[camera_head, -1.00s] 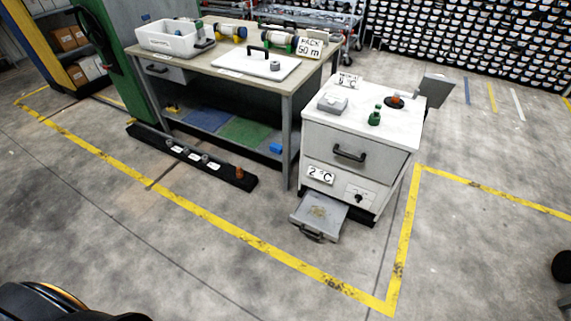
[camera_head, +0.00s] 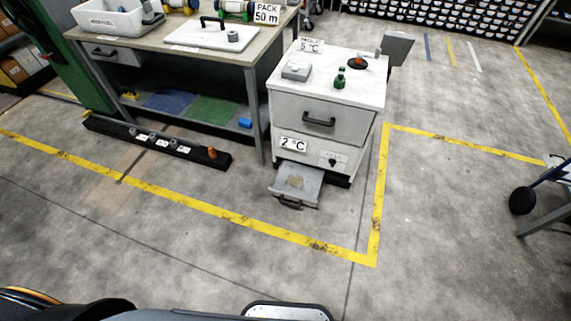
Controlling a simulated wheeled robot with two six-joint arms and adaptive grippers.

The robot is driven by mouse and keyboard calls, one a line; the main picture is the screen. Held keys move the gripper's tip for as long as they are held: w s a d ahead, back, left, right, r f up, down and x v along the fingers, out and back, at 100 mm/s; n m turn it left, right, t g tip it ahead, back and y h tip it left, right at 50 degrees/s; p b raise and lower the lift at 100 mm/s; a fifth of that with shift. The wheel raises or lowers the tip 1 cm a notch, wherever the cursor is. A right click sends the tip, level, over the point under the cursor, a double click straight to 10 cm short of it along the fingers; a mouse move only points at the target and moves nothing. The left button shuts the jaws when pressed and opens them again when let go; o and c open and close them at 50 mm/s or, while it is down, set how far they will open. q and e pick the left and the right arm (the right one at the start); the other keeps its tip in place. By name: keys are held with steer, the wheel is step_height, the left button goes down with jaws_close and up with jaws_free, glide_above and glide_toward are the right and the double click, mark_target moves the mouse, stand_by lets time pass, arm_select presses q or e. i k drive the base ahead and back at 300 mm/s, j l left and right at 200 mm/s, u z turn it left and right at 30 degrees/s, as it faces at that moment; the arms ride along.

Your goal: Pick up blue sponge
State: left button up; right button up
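A small bright blue block (camera_head: 245,123), which looks like the blue sponge, lies at the right end of the workbench's lower shelf (camera_head: 226,139). It is partly hidden by the bench's front right leg. A green mat (camera_head: 212,109) and a dark blue mat (camera_head: 168,100) lie flat on the same shelf, to its left. Neither of my grippers shows in the head view, so I cannot see whether they hold anything.
A white cabinet (camera_head: 348,108) stands right of the bench, its low drawer (camera_head: 297,182) pulled out. A black rail (camera_head: 157,141) lies before the bench. Yellow tape (camera_head: 240,221) marks the floor, which is clear in front. A dark wheel (camera_head: 522,200) stands at right.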

mark_target(246, 123)
steer(key=i+j+z, duration=0.15)
steer(key=i+j, duration=0.15)
steer(key=i+j+z, duration=0.1)
steer(key=i+j, duration=0.15)
steer(key=j, duration=0.15)
steer(key=i+j+z, duration=0.15)
steer(key=i+j, duration=0.15)
steer(key=i+j+z, duration=0.1)
steer(key=j, duration=0.35)
steer(key=i+j+z, duration=0.15)
steer(key=i+j, duration=0.2)
steer(key=i+j+z, duration=0.15)
steer(key=j, duration=0.4)
steer(key=i+j+z, duration=0.1)
steer(key=i+j, duration=0.15)
steer(key=j, duration=0.2)
steer(key=i+j+z, duration=0.15)
steer(key=j, duration=0.35)
